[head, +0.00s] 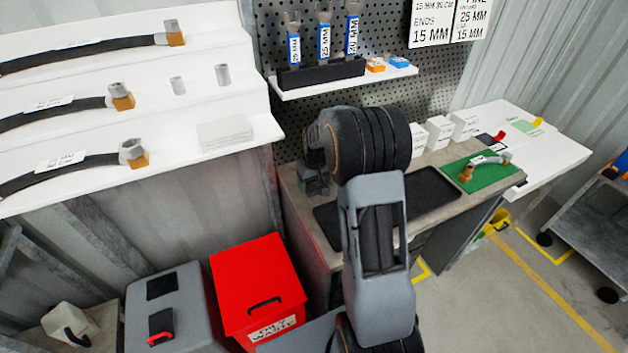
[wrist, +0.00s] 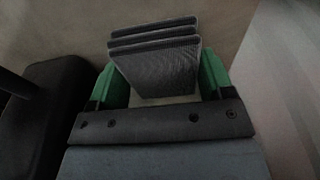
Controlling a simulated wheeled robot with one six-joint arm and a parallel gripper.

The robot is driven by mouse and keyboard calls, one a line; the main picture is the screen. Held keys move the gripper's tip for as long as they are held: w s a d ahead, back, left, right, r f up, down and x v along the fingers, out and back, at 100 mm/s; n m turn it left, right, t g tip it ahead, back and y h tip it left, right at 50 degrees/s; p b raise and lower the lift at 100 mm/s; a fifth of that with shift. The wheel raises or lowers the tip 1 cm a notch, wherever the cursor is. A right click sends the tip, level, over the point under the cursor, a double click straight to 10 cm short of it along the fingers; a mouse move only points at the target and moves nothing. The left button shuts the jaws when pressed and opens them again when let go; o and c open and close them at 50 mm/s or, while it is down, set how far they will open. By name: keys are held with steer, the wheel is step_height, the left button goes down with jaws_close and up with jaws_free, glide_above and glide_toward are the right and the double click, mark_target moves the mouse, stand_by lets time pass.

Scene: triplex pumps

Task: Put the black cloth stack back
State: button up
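The black cloth stack (wrist: 155,70) shows in the wrist view as several dark, ribbed layers, slightly tilted. It sits between the green fingertips of my gripper (wrist: 165,85), which appear to press on it from both sides. A brownish surface shows behind it; I cannot tell whether the stack touches that surface. In the head view my arm hides the gripper and the cloth stack.
The workbench (head: 440,158) carries a dark mat (head: 430,190), white boxes (head: 440,130) and a green mat (head: 485,172) with a hose. A pale stack (head: 225,132) lies on the white shelves. A red waste bin (head: 255,280) and grey case (head: 180,300) stand left. A dark block (wrist: 50,110) is close left of my gripper.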

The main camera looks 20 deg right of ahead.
mark_target(316, 185)
steer(key=o, duration=0.4)
steer(key=shift+o, duration=0.2)
steer(key=shift+r, duration=0.1)
step_height(316, 185, up, 12)
steer(key=s, duration=0.2)
steer(key=s+a, duration=0.3)
steer(key=s, duration=0.4)
steer(key=s+a+r+t, duration=0.1)
steer(key=s+a, duration=0.3)
steer(key=s, duration=0.2)
steer(key=s+a, duration=0.4)
steer(key=s, duration=0.3)
steer(key=shift+s+r+t, duration=0.15)
steer(key=shift+s+t, duration=0.2)
steer(key=shift+t, duration=0.05)
